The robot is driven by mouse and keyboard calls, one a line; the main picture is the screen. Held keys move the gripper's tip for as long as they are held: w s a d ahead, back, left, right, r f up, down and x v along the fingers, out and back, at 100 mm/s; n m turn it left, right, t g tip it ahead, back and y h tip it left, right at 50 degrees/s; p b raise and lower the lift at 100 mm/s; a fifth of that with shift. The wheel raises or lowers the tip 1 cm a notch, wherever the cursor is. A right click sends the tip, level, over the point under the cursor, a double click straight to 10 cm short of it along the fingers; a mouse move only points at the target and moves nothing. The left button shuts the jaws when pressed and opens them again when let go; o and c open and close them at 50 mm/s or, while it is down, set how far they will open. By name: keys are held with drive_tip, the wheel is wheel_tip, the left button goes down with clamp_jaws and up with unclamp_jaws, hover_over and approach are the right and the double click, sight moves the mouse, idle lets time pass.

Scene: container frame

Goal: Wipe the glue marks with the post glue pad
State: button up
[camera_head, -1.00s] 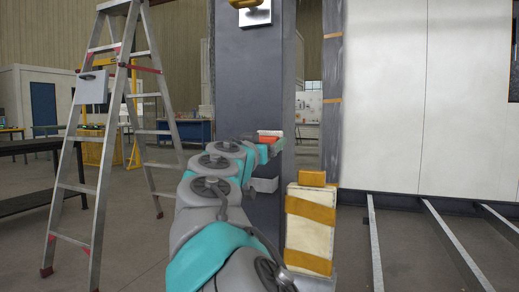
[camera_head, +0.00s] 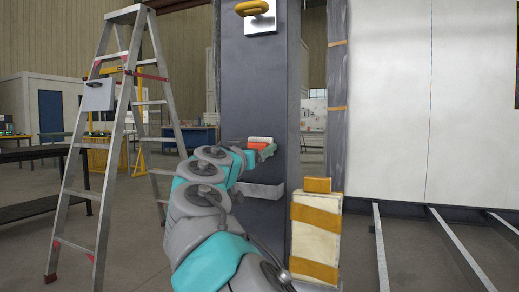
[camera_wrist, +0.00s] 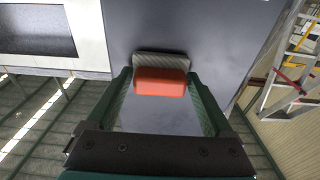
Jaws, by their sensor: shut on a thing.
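The pad is an orange-red block with a pale grey ribbed face, seen at the end of my arm in the head view (camera_head: 260,140) and between the fingers in the wrist view (camera_wrist: 160,84). My gripper (camera_wrist: 161,90) is shut on the pad, one dark green finger on each side. The pad's pale face is turned to the dark grey post (camera_head: 255,85) and is at or very near its surface; I cannot tell if it touches. No glue marks can be made out on the visible post face; the part behind the pad is hidden.
A yellow ring on a white plate (camera_head: 262,22) is high on the post. A grey ledge (camera_head: 262,191) juts out below the pad. A cream and orange striped block (camera_head: 315,240) stands at the post's right. A stepladder (camera_head: 120,130) stands at left.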

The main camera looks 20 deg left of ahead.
drive_tip(key=shift+s, duration=0.1)
drive_tip(key=shift+s+f+b, duration=0.15)
drive_tip(key=shift+s+b, duration=0.55)
drive_tip(key=shift+s+a+b, duration=0.2)
drive_tip(key=shift+s+b, duration=1.05)
drive_tip(key=shift+s, duration=1)
drive_tip(key=shift+s+a+r+b, duration=0.1)
drive_tip(key=shift+s+b, duration=0.4)
drive_tip(key=shift+s, duration=0.25)
drive_tip(key=shift+s+a+r+b, duration=0.1)
drive_tip(key=shift+s+b, duration=0.35)
drive_tip(key=shift+s, duration=0.3)
drive_tip(key=shift+d, duration=0.1)
